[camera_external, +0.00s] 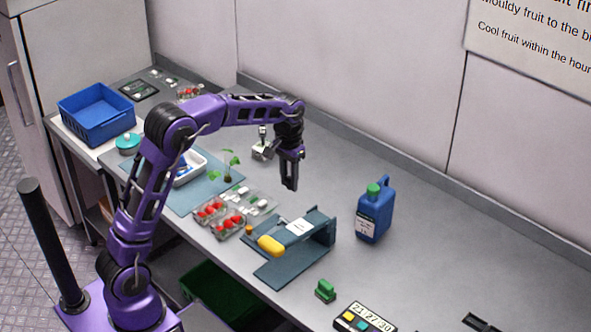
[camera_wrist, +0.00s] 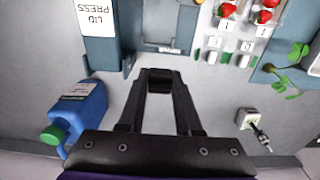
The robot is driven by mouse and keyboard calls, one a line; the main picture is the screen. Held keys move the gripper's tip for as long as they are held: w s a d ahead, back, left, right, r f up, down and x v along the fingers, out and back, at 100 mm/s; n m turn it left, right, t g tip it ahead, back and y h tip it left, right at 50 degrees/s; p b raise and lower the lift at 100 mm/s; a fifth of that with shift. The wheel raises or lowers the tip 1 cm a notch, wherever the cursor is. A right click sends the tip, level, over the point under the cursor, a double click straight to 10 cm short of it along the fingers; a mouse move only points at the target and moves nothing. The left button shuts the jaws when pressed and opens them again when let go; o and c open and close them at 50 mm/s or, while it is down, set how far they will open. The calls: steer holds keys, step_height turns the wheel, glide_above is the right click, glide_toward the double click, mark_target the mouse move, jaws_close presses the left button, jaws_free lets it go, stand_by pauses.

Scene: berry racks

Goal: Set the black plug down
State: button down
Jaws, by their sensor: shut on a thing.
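My gripper (camera_external: 290,187) points down over the worktop, behind the lid press. In the wrist view, my gripper (camera_wrist: 159,75) is shut on a small black thing (camera_wrist: 160,86), which I take to be the black plug. It sits between the fingertips, dark against dark fingers, so its shape is hard to make out. In the external view I cannot separate the plug from the black fingers. The fingertips appear above the grey worktop (camera_external: 350,260); a gap to the surface is hard to judge.
A blue jug (camera_external: 374,212) stands to the right. Punnets of red berries (camera_external: 213,212), a seedling (camera_external: 228,170) and a small metal device (camera_external: 262,150) are to the left. Bare worktop lies between.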

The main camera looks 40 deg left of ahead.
steer(key=w+d, duration=0.9)
step_height(320, 180, down, 10)
steer(key=shift+w+f, duration=0.1)
steer(key=shift+w, duration=0.05)
steer(key=shift+f, duration=2.75)
steer(key=shift+f, duration=0.2)
steer(key=c, duration=0.6)
jaws_free()
steer(key=shift+r, duration=0.15)
step_height(320, 180, up, 11)
steer(key=shift+o, duration=0.6)
steer(key=shift+r, duration=0.55)
